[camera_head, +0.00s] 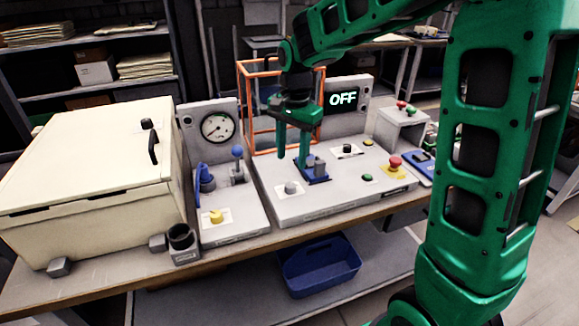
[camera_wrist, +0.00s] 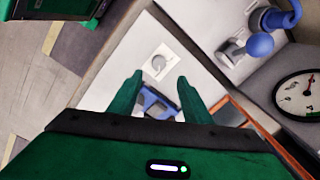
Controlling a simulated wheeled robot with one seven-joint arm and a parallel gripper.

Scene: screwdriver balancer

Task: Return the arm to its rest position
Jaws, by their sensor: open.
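My gripper (camera_head: 292,146) is green and points down over the grey control panel, above a small blue fixture (camera_head: 314,171). In the wrist view my gripper (camera_wrist: 162,92) has its two fingers apart with nothing held between them. The blue fixture (camera_wrist: 156,101) shows between and beyond the fingers there, partly hidden by them. I cannot tell from these views whether the fingertips touch it. My green arm reaches in from the right and bends down over the panel.
An orange frame (camera_head: 262,73) and an "OFF" display (camera_head: 343,99) stand behind the panel. A cream box (camera_head: 85,150), a gauge (camera_head: 217,127) and a dark cup (camera_head: 182,241) are to the left. A red button (camera_head: 395,162) is at right. A blue bin (camera_head: 320,266) sits below.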

